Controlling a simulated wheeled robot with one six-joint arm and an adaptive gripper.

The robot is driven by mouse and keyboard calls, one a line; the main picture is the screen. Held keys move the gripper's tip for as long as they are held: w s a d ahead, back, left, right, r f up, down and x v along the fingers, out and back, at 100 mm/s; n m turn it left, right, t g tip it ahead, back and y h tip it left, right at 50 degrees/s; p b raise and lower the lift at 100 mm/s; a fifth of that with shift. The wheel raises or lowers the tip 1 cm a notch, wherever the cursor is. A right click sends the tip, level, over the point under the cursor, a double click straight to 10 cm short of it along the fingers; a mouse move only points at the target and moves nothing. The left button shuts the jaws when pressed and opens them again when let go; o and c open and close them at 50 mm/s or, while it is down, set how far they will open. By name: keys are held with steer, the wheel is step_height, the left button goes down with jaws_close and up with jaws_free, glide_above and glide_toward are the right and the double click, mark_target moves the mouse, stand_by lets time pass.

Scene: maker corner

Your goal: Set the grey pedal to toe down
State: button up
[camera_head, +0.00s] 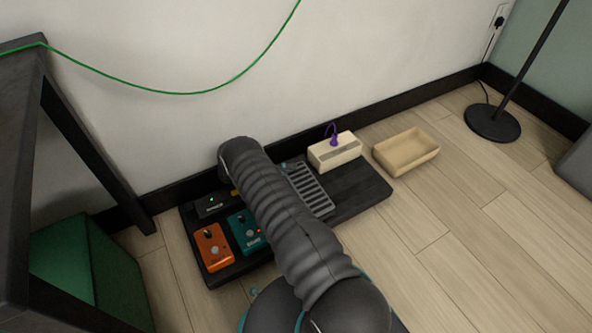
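The grey pedal (310,190) sits on the black pedalboard (365,193), right of my arm. Its ribbed grey treadle shows, but my arm covers part of its left side. I cannot tell its tilt clearly from this view. My thick dark arm crosses over the board from the lower right to the upper left, ending near the wall side of the board. My gripper does not show; it seems hidden by the arm.
An orange pedal (213,249), a teal pedal (246,232) and a black box with a green light (212,204) share the board. A cream box (347,153) with a purple cable stands at its back right. A tan tray (421,160) and lamp base (493,123) stand on the floor.

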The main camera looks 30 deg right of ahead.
steer(key=shift+v, duration=2.35)
steer(key=shift+c, duration=0.2)
